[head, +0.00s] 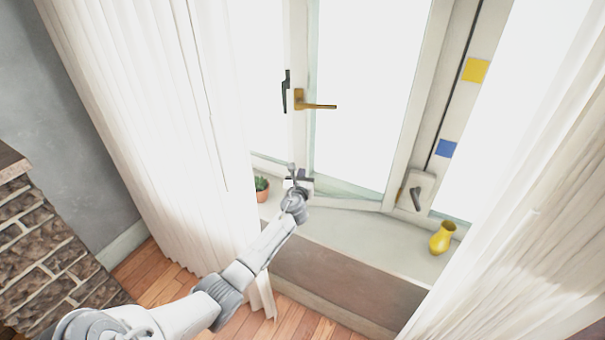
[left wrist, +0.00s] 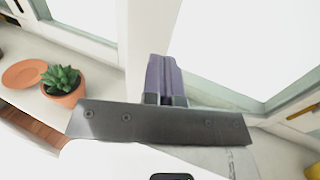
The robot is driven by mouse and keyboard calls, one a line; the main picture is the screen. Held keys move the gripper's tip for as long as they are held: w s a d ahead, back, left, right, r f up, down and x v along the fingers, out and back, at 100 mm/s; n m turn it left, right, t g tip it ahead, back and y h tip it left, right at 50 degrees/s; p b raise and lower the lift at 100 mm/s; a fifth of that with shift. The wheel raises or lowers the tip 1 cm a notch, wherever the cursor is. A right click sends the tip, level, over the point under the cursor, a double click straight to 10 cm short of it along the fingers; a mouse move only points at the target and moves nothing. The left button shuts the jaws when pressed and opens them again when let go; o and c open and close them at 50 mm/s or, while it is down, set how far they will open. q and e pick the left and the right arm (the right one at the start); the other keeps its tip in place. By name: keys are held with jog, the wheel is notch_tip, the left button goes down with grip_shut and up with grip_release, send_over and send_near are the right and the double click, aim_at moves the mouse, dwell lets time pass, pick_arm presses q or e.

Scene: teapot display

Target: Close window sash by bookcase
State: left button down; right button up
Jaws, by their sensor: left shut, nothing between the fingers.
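The tall glazed window sash (head: 301,135) with pale frame stands in the middle of the head view. A brass lever handle (head: 318,105) sits on its left stile and points right. How far the sash stands open is hard to tell. My left gripper (head: 298,178) is in front of the sash's lower left corner, just above the sill. In the left wrist view its dark fingers (left wrist: 164,80) are together and empty, with a pale upright frame member (left wrist: 148,30) behind them. Contact with the frame cannot be told. My right gripper is out of view. No bookcase is recognisable.
A potted succulent (head: 261,188) stands on the sill left of my gripper; it also shows in the left wrist view (left wrist: 63,83). A yellow vase (head: 442,238) stands on the sill at right. White curtains (head: 150,110) hang at both sides.

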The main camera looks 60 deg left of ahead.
pick_arm(q)
jog(key=shift+x, duration=1.15)
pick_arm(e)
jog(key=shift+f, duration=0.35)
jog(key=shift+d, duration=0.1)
pick_arm(q)
jog(key=shift+b, duration=0.3)
